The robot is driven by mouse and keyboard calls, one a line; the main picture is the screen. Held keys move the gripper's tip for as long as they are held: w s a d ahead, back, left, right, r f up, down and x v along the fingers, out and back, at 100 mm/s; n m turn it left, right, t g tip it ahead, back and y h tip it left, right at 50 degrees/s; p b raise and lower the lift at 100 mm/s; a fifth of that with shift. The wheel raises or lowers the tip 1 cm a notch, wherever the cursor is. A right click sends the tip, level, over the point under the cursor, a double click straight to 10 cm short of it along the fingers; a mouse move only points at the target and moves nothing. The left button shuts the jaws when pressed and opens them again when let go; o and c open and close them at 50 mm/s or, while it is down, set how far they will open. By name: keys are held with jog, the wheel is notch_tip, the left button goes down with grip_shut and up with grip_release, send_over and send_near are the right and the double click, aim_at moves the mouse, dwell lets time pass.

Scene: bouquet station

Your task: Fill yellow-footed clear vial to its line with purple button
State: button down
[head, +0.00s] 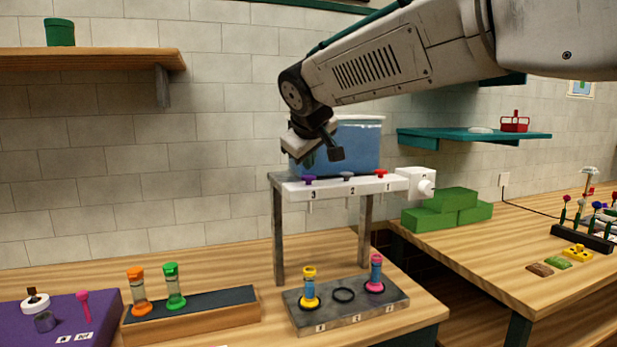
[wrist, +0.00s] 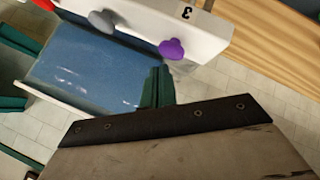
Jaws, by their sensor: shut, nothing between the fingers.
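The yellow-footed vial (head: 309,287) stands upright in the ring at position 3 of the grey base plate, under the dispenser's left end. It has a yellow top and its body looks blue inside; its line is too small to make out. The purple button (head: 309,179) sits on the white dispenser bar (head: 336,189) above the number 3. It also shows in the wrist view (wrist: 172,49). My gripper (head: 318,152) is shut and empty, above the purple button and in front of the blue tank. I see no clear contact with the button.
The blue tank (head: 358,145) stands behind grey (head: 346,176) and red (head: 381,174) buttons. A pink-footed vial (head: 376,275) stands at position 1; the middle ring (head: 344,294) is empty. Orange (head: 139,293) and green (head: 174,287) vials stand on a wooden rack at left. Green blocks (head: 445,211) lie right.

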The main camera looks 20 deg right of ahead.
aim_at(309, 177)
jog(key=shift+f, duration=0.1)
jog(key=shift+f, duration=0.3)
jog(key=shift+f, duration=0.6)
dwell(0.6)
jog(key=shift+r, duration=1.05)
jog(key=shift+r, duration=2.5)
